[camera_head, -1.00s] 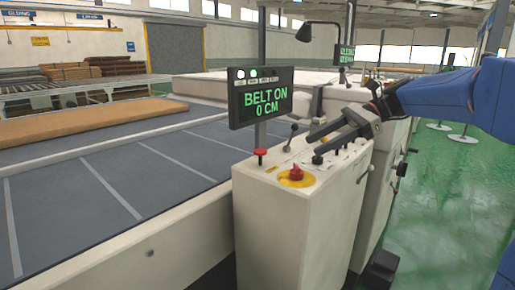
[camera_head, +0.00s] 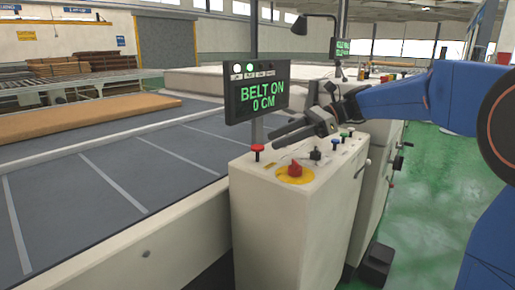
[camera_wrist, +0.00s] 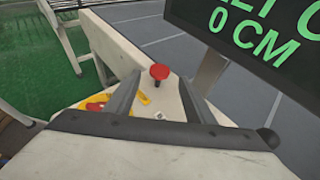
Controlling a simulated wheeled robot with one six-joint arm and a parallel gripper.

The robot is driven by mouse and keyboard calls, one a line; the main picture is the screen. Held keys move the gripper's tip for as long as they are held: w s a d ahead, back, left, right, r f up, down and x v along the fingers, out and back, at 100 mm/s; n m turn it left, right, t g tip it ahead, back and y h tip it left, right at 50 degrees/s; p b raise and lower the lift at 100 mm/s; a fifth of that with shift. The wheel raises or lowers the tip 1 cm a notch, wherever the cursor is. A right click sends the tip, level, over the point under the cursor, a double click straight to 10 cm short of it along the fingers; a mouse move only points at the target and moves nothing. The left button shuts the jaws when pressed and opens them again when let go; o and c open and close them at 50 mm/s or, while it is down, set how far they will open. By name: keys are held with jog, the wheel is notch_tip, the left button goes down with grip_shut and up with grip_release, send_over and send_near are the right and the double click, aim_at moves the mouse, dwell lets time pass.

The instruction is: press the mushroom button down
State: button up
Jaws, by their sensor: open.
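The mushroom button (camera_head: 257,149) is a red cap on a dark stem. It stands raised on the top of the white control console (camera_head: 285,220), at its left back corner. My gripper (camera_head: 276,138) is open and empty, just above the console top and a little right of the button. In the wrist view the button (camera_wrist: 159,71) shows between and beyond the two grey fingertips, apart from them. A red knob on a yellow round base (camera_head: 295,173) sits nearer the front of the console.
A screen reading "BELT ON 0 CM" (camera_head: 258,92) stands on a post close behind the button. A black-knobbed control (camera_head: 315,155) and small coloured buttons (camera_head: 346,133) lie to the right. The grey belt (camera_head: 100,190) runs at left, with a tan mattress (camera_head: 85,115) on it.

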aim_at(259, 146)
jog(key=x, duration=0.7)
jog(key=shift+a, duration=0.1)
